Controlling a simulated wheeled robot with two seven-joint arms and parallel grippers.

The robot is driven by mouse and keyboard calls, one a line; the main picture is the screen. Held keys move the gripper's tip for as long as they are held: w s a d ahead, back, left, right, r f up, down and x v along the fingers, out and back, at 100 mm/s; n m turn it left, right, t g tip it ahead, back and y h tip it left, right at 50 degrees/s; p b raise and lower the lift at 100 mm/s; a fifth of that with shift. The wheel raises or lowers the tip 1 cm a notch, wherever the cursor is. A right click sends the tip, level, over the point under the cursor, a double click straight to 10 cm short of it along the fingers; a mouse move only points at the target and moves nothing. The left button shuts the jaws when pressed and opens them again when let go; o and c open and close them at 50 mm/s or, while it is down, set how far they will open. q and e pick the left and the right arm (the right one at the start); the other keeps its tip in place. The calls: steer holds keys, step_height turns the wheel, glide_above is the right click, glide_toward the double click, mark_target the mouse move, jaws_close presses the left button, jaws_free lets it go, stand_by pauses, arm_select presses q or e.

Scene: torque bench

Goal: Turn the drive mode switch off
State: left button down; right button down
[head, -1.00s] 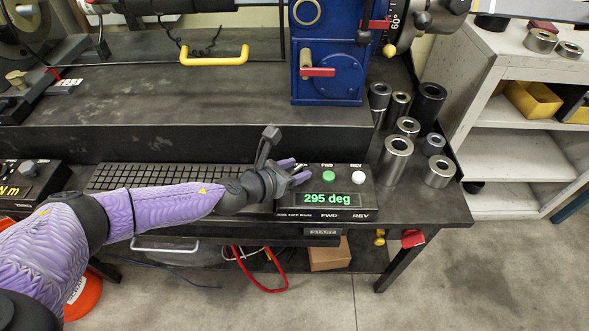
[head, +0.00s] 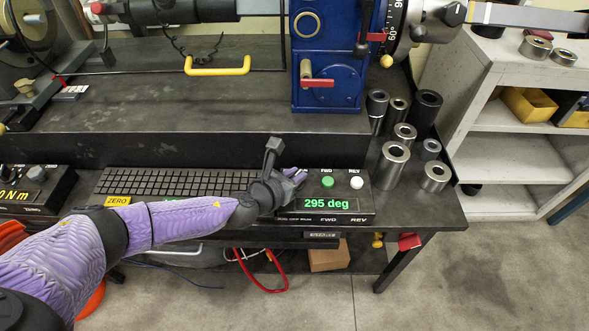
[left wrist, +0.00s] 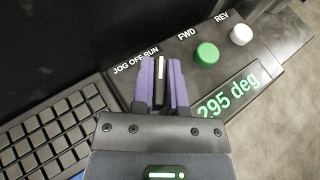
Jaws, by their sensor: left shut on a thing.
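The drive mode switch (left wrist: 161,84) is a dark knob with a white line, below the "JOG OFF RUN" label in the left wrist view. The line points up the picture, nearest the RUN end of the label. My left gripper (left wrist: 160,92) is shut on the switch, with a purple finger on each side. In the head view my left gripper (head: 298,178) is at the left end of the control box (head: 350,207), and its hand hides most of the switch. My right gripper is not in view.
A green FWD button (head: 327,181) and a white REV button (head: 356,182) sit right of the switch. The display (head: 326,204) reads 295 deg. A black keypad (head: 175,182) lies left. Several metal sockets (head: 393,163) stand to the right. A blue housing (head: 329,60) rises behind.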

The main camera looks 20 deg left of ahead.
arm_select(q)
steer(key=shift+d+r+n+y+p, duration=0.1)
steer(key=shift+r+n+y+p, duration=0.15)
steer(key=shift+n+y+p, duration=0.6)
steer(key=shift+f+n+t+y+p, duration=0.1)
steer(key=shift+n+t+y+p, duration=0.2)
steer(key=shift+n+y+p, duration=0.55)
steer(key=shift+f+n+y, duration=0.1)
steer(key=shift+n+y, duration=0.6)
steer(key=shift+y, duration=0.4)
steer(key=shift+n+y, duration=1)
steer(key=shift+y, duration=0.4)
steer(key=c, duration=0.6)
jaws_free()
steer(key=shift+c, duration=0.2)
